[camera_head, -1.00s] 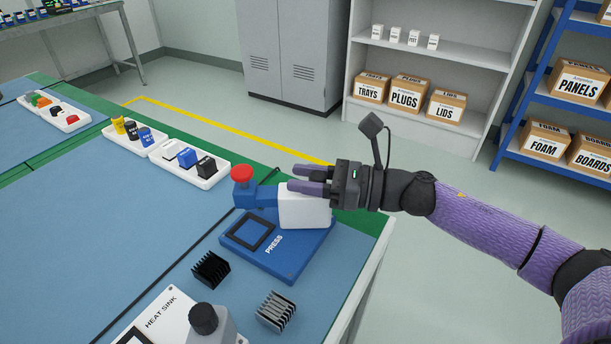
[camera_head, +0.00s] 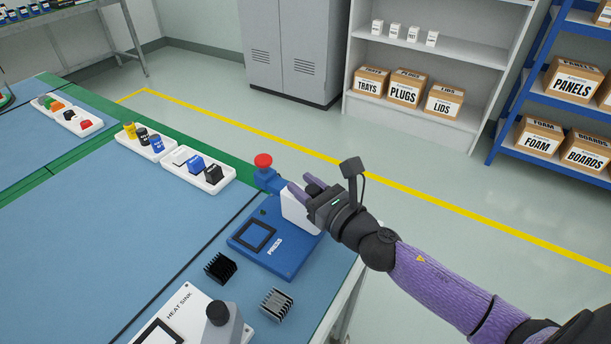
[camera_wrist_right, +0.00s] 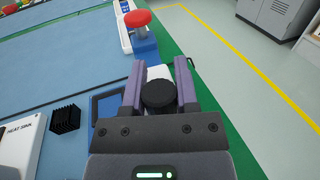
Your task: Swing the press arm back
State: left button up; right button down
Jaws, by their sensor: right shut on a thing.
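The press has a blue base (camera_head: 285,262) with a dark square frame, a white block (camera_head: 298,213) and a blue arm ending in a red knob (camera_head: 264,161). The arm points away from the framed square, toward the table's far edge. My right gripper (camera_head: 304,190) is at the white block, its purple fingers shut on a round black knob on the press. In the right wrist view the black knob (camera_wrist_right: 158,94) sits between the fingers, with the red knob (camera_wrist_right: 138,19) beyond them. My left gripper is not in view.
A black heat sink (camera_head: 220,268) and a grey one (camera_head: 277,304) lie in front of the press. A white heat sink station (camera_head: 185,318) stands at the near edge. White trays of small parts (camera_head: 212,185) line the far edge. Floor is clear to the right.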

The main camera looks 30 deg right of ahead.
jog(key=m+h+p, duration=0.1)
jog(key=h, duration=0.1)
jog(key=m+h, duration=0.2)
jog(key=h, duration=0.1)
jog(key=shift+d+p, duration=0.2)
jog(key=shift+p, duration=0.15)
jog(key=shift+d+m+h+p, duration=0.15)
jog(key=shift+m+h+p, duration=0.15)
jog(key=shift+m+h, duration=0.75)
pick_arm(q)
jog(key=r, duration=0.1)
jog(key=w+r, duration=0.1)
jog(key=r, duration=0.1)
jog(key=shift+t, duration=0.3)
pick_arm(e)
jog(key=shift+h, duration=0.65)
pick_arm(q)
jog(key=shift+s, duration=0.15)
pick_arm(e)
jog(key=shift+m, duration=0.25)
jog(key=shift+c, duration=2)
grip_release()
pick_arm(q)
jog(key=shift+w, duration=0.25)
pick_arm(e)
jog(key=shift+o, duration=0.2)
